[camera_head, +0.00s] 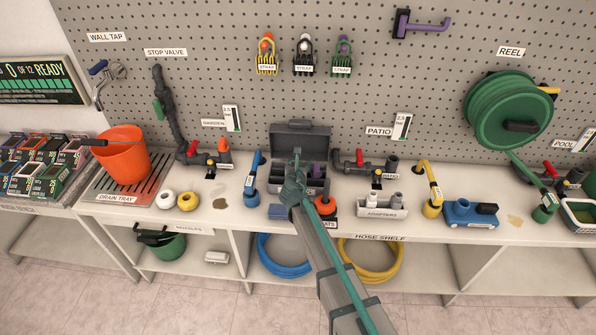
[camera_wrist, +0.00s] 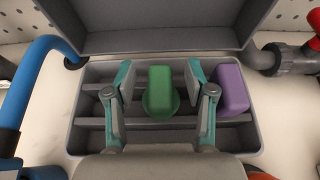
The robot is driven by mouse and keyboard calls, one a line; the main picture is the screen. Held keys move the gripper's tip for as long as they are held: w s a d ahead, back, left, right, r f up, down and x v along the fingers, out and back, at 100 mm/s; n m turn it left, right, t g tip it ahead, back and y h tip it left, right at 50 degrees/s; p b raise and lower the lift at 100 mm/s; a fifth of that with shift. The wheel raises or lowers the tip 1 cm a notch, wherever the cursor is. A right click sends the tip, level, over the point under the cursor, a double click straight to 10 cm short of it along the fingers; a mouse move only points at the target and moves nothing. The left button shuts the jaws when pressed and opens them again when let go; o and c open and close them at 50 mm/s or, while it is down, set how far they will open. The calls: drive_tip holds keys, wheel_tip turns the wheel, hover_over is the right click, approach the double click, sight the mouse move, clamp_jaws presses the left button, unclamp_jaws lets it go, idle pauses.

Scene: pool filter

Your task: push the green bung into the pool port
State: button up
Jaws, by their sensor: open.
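The green bung (camera_wrist: 161,92) stands in a grey compartmented toolbox (camera_wrist: 140,139) in the wrist view. It has a block-shaped top over a round lower part. My gripper (camera_wrist: 160,85) is open, with one finger on each side of the bung and a visible gap on both sides. In the head view my gripper (camera_head: 296,172) is over the open toolbox (camera_head: 301,135) and hides the green bung. The pool port (camera_head: 573,178) is a dark pipe end at the far right, below the POOL label (camera_head: 563,143), with a red-handled valve (camera_head: 551,169) beside it.
A purple bung (camera_wrist: 230,88) sits just right of my right finger. The toolbox lid (camera_wrist: 160,25) stands open behind. A blue hooked tool (camera_head: 253,178) is left of the box. The adapters holder (camera_head: 382,206), yellow tool (camera_head: 431,188) and blue device (camera_head: 471,213) stand toward the pool side.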

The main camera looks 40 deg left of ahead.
drive_tip(key=shift+x, duration=1.15)
drive_tip(key=shift+s, duration=0.1)
clamp_jaws()
drive_tip(key=shift+r, duration=0.1)
